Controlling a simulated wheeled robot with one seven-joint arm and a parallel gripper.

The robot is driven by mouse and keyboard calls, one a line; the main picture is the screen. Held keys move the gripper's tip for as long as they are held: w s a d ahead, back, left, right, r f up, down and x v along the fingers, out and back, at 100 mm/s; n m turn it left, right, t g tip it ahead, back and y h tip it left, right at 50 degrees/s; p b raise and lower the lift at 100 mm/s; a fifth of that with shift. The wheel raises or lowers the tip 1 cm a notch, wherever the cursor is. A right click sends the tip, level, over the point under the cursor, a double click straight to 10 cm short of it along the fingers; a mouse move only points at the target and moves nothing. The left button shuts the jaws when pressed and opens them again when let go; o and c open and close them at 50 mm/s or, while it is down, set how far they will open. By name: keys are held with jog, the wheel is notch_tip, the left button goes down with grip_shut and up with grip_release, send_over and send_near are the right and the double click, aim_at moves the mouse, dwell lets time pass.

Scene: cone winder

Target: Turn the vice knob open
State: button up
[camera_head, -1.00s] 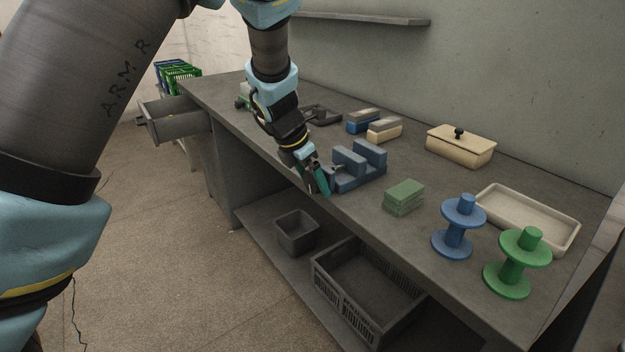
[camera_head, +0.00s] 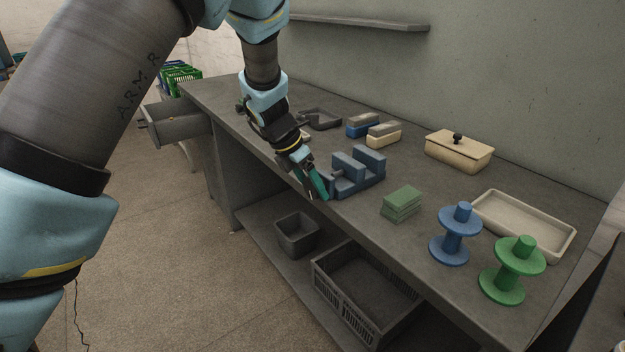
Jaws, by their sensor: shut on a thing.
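The blue-grey vice (camera_head: 358,172) stands near the front edge of the workbench, with two upright jaws and a gap between them. My gripper (camera_head: 318,192) is at the left side of the vice, pointing down, with its teal fingers close to the vice's left end. It is shut on the vice knob, which is mostly hidden by the fingers. The arm comes down from the upper left over the bench.
Green blocks (camera_head: 402,203), a blue spool (camera_head: 455,235) and a green spool (camera_head: 512,270) stand right of the vice. A cream tray (camera_head: 486,202) and lidded box (camera_head: 445,164) are behind. An open drawer (camera_head: 177,128) juts out at left.

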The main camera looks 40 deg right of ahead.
jog(key=shift+g+p, duration=0.3)
jog(key=shift+g, duration=0.3)
jog(key=o, duration=1.3)
jog(key=b+v, duration=0.2)
jog(key=v, duration=0.8)
jog(key=shift+w+a+r, duration=0.15)
jog(key=shift+r, duration=0.15)
